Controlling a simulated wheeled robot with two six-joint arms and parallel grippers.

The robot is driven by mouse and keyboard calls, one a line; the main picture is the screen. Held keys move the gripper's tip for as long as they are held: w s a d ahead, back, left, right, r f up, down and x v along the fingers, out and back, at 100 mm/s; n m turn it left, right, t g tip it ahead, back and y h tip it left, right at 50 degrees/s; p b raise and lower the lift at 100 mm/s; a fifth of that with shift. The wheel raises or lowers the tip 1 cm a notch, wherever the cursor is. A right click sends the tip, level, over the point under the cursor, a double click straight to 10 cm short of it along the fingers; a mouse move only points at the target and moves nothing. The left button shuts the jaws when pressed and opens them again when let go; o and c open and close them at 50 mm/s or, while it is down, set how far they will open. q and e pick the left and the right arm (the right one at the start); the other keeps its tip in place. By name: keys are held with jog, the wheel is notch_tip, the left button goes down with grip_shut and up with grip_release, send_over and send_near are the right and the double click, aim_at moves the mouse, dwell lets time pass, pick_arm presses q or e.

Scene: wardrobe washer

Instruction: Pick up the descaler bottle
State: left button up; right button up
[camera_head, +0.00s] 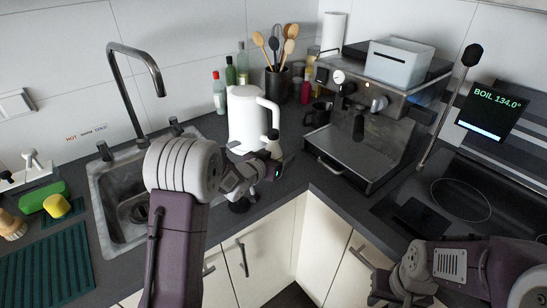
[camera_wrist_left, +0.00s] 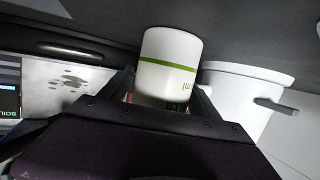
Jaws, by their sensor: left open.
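The white descaler bottle (camera_wrist_left: 170,55), with a green stripe and green lettering, shows in the left wrist view. It sits between the fingers of my left gripper (camera_wrist_left: 166,92), which is open. Its lower part in that picture is partly hidden behind the gripper body; whether a finger touches it cannot be told. In the head view my left gripper (camera_head: 274,160) is over the counter just right of the white kettle (camera_head: 245,122). I cannot make out the bottle there. My right gripper (camera_head: 388,285) is low at the right, and its fingers are unclear.
The espresso machine (camera_head: 365,140) stands right of my left gripper, with a dark mug (camera_head: 318,114) beside it. A utensil holder (camera_head: 277,82) and several bottles stand behind. The sink (camera_head: 115,190) is left, the hob (camera_head: 460,200) right. A white vessel (camera_wrist_left: 238,98) is close in the wrist view.

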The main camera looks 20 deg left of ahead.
aim_at(279, 144)
pick_arm(q)
jog(key=shift+s+r, duration=0.1)
jog(key=shift+c, duration=0.2)
grip_shut()
notch_tip(279, 144, up, 5)
jog(key=shift+d+f+p, duration=0.1)
jog(key=shift+p, duration=0.5)
jog(key=s+d+r+b, duration=0.1)
jog(key=s+d+r, duration=0.3)
jog(key=d, duration=0.6)
notch_tip(279, 144, up, 2)
jog(key=shift+s+d+r, duration=0.15)
jog(key=shift+s+d, duration=0.05)
jog(key=shift+s, duration=0.2)
